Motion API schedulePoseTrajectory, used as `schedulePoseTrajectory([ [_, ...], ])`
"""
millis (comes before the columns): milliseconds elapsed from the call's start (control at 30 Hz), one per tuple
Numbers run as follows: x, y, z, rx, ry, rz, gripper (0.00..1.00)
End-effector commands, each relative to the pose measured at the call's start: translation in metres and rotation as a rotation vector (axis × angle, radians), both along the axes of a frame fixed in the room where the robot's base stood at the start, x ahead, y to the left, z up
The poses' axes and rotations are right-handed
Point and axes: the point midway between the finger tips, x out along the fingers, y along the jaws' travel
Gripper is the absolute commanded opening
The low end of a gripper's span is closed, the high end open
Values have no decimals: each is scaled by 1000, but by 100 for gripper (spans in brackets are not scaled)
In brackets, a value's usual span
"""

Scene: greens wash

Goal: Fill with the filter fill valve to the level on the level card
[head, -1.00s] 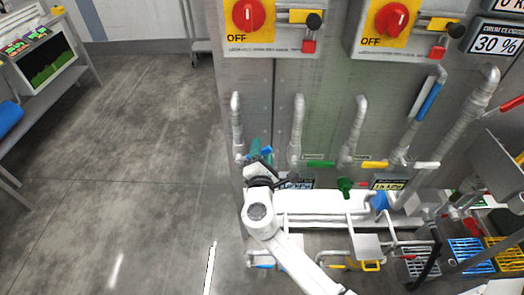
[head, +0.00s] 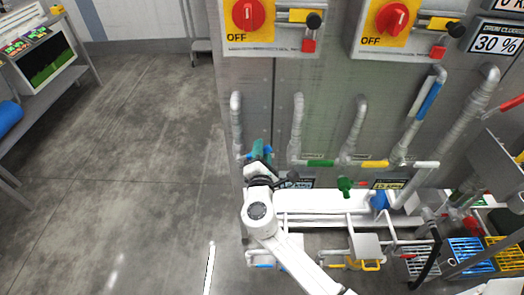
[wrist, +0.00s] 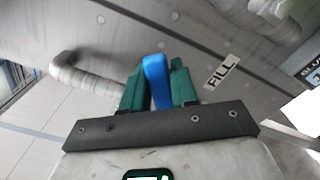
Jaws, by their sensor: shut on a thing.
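My gripper (wrist: 159,90) has teal fingers shut on a blue valve handle (wrist: 156,80) in the wrist view. A FILL label (wrist: 221,70) is on the metal panel just right of it. In the head view my gripper (head: 259,152) is at the lower end of the leftmost grey pipe (head: 236,120), with a bit of blue showing between the teal fingers. The handle's valve body is mostly hidden by my gripper. I cannot make out a level card or a liquid level in either view.
Right of my gripper are a green handle (head: 320,162), a yellow handle (head: 375,164) and a white handle (head: 425,165) on pipes. Above are red switches (head: 249,14) at OFF. Low white pipework and coloured crates (head: 466,254) stand at lower right. Floor is clear at left.

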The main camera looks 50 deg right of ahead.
Motion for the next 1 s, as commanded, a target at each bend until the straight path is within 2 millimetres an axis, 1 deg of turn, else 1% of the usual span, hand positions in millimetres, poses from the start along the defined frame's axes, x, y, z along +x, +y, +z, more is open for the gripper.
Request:
schedulePoseTrajectory([
  [167, 0, 0, -1, 2, -2, 0, 0],
  [367, -2, -1, -9, 33, -45, 1, 0],
  [700, -9, -6, -32, 173, -225, 1, 0],
  [1000, -12, -9, -47, 301, -386, 1, 0],
])
